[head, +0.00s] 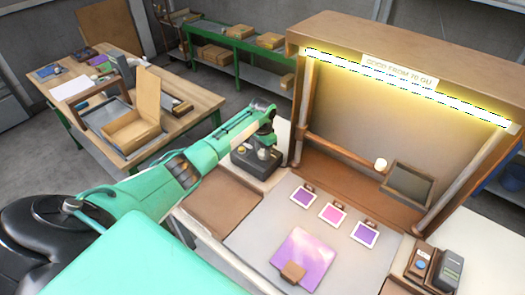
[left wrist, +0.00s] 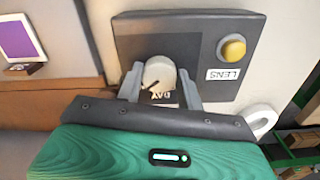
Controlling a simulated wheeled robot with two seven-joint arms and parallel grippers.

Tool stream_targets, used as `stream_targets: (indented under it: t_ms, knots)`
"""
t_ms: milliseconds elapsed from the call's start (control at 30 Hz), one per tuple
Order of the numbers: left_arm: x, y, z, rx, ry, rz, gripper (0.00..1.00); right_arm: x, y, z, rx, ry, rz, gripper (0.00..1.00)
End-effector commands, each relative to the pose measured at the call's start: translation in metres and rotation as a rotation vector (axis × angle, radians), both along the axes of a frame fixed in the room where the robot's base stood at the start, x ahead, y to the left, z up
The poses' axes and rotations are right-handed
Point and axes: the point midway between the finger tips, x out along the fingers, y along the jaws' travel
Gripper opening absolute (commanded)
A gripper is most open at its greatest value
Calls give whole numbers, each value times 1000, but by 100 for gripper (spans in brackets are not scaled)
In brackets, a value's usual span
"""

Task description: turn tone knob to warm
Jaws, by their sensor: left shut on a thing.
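The tone knob (left wrist: 160,72) is a pale round knob with a dark pointer line, on a dark grey control box (left wrist: 190,30) in the left wrist view. The box also shows in the head view (head: 245,159). A label reading DAY, upside down, sits beside the knob; the pointer line is on the gripper's side, near that label. My left gripper (left wrist: 160,86) is shut on the knob, one grey finger on each side. In the head view the left gripper (head: 263,146) is over the box and partly hides the knob. No warm marking is readable. My right gripper is not in view.
A yellow button (left wrist: 232,48) with a LENS label sits beside the knob. Coloured cards (head: 333,214) and a larger purple sheet (head: 303,262) lie on the bench mat. A lit wooden frame (head: 400,50) stands behind. Another table with an open cardboard box (head: 130,131) is at left.

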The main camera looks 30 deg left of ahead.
Motion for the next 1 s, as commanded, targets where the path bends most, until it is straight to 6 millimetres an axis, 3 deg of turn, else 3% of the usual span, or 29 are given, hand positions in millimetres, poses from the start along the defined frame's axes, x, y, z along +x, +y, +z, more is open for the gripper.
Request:
stream_targets:
  t_ms: [100,133,233,533,667,1000]
  knots:
    - [1,0,2,0,-4,-1,14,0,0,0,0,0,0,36]
    - [1,0,2,0,-4,-1,41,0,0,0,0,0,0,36]
    - [1,0,1,0,-4,0,59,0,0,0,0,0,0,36]
    - [1,0,2,0,-2,0,59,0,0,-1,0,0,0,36]
    - [1,0,11,0,-4,0,59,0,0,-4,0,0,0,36]
    - [1,0,82,1,-7,-1,59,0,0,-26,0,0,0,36]
